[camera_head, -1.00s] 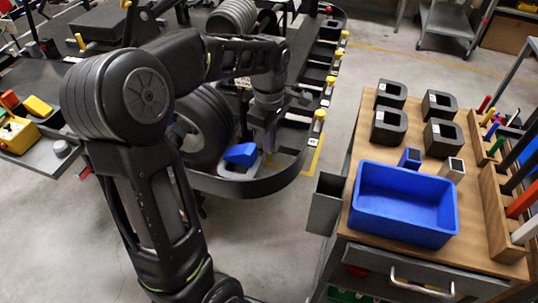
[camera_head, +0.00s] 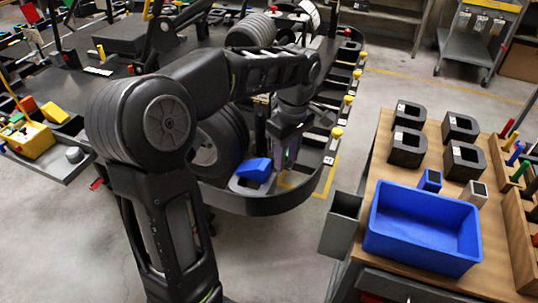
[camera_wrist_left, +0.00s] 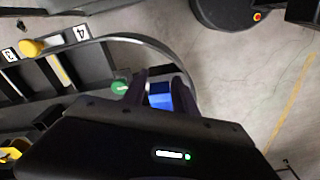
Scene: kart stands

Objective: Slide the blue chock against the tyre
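The blue chock (camera_head: 255,170) sits on a light grey base on the rounded end of the black stand, close to the lower right of the big black tyre (camera_head: 222,142). A gap between chock and tyre is hard to judge. My left gripper (camera_head: 283,166) is low beside the chock, on its right. In the left wrist view its two dark fingers (camera_wrist_left: 151,78) stand apart, with the blue chock (camera_wrist_left: 160,99) showing between or beyond them. Contact with the chock cannot be made out. My right gripper is not in view.
The stand's curved black rim (camera_head: 262,205) runs around the chock. Yellow-topped posts (camera_head: 336,132) line its right side. A wooden-topped cart with a blue bin (camera_head: 425,228) and several dark blocks stands at right. Grey floor lies open between.

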